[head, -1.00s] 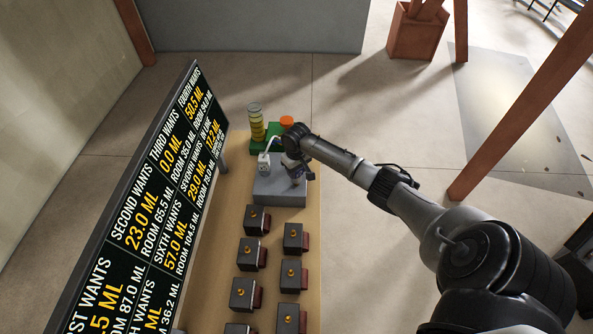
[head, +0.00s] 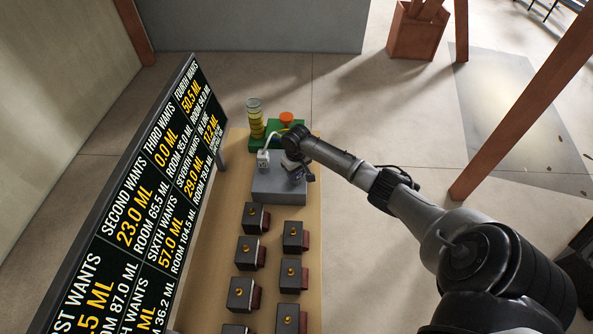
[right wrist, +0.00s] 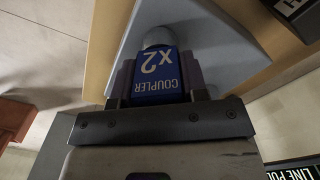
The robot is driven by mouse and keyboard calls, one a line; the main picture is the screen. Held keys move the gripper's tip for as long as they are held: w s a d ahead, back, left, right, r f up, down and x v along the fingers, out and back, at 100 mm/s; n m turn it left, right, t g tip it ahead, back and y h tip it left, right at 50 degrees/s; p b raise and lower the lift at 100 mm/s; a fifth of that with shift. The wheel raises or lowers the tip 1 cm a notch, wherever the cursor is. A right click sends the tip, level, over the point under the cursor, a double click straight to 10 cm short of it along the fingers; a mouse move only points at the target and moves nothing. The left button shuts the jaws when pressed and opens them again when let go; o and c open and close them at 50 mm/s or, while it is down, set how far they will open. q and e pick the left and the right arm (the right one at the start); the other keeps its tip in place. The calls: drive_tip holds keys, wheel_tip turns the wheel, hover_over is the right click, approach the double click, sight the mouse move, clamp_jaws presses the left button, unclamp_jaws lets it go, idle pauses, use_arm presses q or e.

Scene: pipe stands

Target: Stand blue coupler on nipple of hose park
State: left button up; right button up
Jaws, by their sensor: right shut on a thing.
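My right gripper (head: 298,172) is over the right part of a grey block (head: 277,191), which I take for the hose park. In the right wrist view the gripper (right wrist: 158,84) is shut on the blue coupler (right wrist: 158,78), lettered "COUPLER x2", with a dark finger on each side. A round grey end (right wrist: 157,37) shows just beyond the blue part, against the grey block. I cannot tell whether it belongs to the coupler or is the nipple, nor whether they touch. In the head view the gripper hides the coupler. My left gripper is not in view.
A small white fitting with a pale hose (head: 263,158) stands at the block's left. Behind are a green base (head: 258,142), a yellow-banded cylinder (head: 255,118) and an orange cap (head: 286,117). Several dark boxes (head: 252,218) stand in front. A sign board (head: 150,205) leans along the left.

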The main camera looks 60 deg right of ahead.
drive_tip(key=shift+f, duration=0.1)
drive_tip(key=o, duration=1)
wheel_tip(320, 180, up, 14)
drive_tip(key=p, duration=0.1)
drive_tip(key=shift+f, duration=0.1)
